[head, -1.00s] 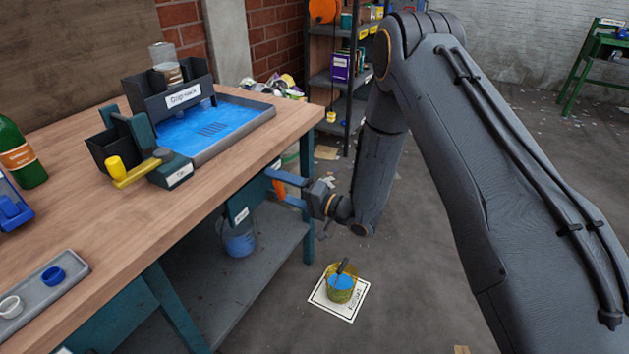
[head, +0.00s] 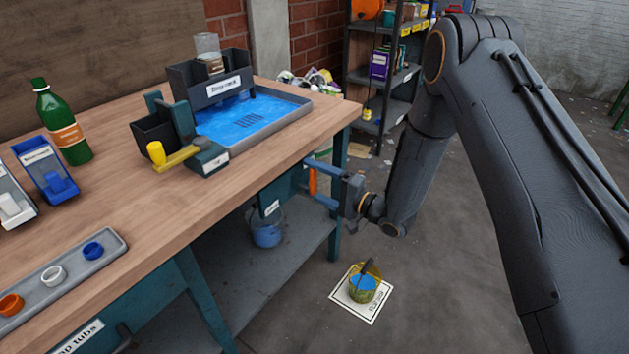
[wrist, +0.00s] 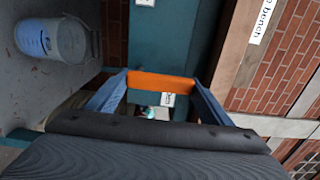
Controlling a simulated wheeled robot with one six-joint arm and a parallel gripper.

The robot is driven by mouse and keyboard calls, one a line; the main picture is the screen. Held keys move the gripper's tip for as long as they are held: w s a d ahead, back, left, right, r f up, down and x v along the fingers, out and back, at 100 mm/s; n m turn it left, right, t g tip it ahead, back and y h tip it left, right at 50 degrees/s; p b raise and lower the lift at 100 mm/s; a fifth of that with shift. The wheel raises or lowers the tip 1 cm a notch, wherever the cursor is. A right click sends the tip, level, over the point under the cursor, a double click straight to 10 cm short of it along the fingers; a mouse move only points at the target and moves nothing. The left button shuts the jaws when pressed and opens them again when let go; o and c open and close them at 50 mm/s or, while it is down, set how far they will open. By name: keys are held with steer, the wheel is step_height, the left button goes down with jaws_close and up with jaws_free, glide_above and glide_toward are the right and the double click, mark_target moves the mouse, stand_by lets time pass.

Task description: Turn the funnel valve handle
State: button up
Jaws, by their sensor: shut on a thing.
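An orange handle (head: 313,182) stands upright at the bench's right side, just below the tabletop. My gripper (head: 309,180) reaches it from the right, its blue fingers above and below the handle, shut on it. In the wrist view the orange handle (wrist: 160,82) spans between the fingertips of my gripper (wrist: 157,90), one at each end. The funnel itself I cannot make out. The valve body behind the handle is mostly hidden.
The wooden bench (head: 110,195) fills the left, with a blue drip tray (head: 285,92) and a yellow lever (head: 176,157) on it. A yellow tub (head: 363,288) sits on a floor mat, with clear floor around.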

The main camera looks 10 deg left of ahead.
steer(key=o, duration=1.5)
steer(key=v, duration=0.7)
steer(key=shift+s+d, duration=0.15)
steer(key=shift+d, duration=0.2)
